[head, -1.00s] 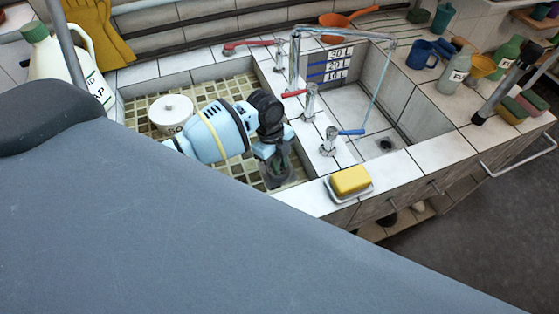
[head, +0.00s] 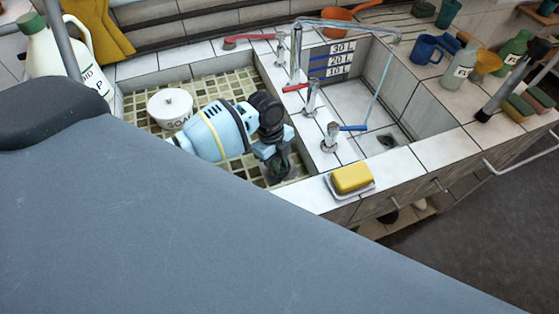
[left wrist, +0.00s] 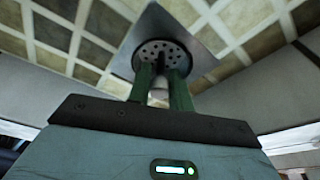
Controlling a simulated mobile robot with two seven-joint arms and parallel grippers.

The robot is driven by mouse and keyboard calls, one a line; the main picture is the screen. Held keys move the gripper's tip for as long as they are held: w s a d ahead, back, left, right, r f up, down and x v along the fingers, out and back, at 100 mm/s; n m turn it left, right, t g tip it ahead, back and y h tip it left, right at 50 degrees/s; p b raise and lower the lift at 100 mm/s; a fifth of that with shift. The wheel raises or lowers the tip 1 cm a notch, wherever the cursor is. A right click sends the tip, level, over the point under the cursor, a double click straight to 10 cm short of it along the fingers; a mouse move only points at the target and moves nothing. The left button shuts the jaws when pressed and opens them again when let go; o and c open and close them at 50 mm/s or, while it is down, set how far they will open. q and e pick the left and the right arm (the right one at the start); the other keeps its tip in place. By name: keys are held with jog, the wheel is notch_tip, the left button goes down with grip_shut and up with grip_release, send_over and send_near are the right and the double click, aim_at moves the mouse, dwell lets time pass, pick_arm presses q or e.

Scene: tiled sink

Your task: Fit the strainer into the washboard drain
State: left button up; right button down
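My left gripper (head: 279,174) points down into the tiled left basin, near its front right corner. In the left wrist view its green fingers (left wrist: 161,95) are closed around the small pale stem of the strainer (left wrist: 162,52), a round dark disc with several holes. Behind the disc is a square grey metal drain plate (left wrist: 190,20) on the tiled floor. The disc overlaps the plate in this view; I cannot tell whether it is seated. The head view hides the strainer and the drain behind my gripper. My right gripper is not in view.
A white soap pot (head: 170,108) stands in the basin left of my arm. Taps (head: 330,137) line the divider to the right. A yellow sponge (head: 351,178) sits on a dish on the front rim. The right basin (head: 410,110) has running water.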

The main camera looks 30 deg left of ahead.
pick_arm(q)
jog(key=o, duration=0.4)
jog(key=shift+c, duration=0.2)
jog(key=v, duration=0.8)
jog(key=shift+f, duration=0.1)
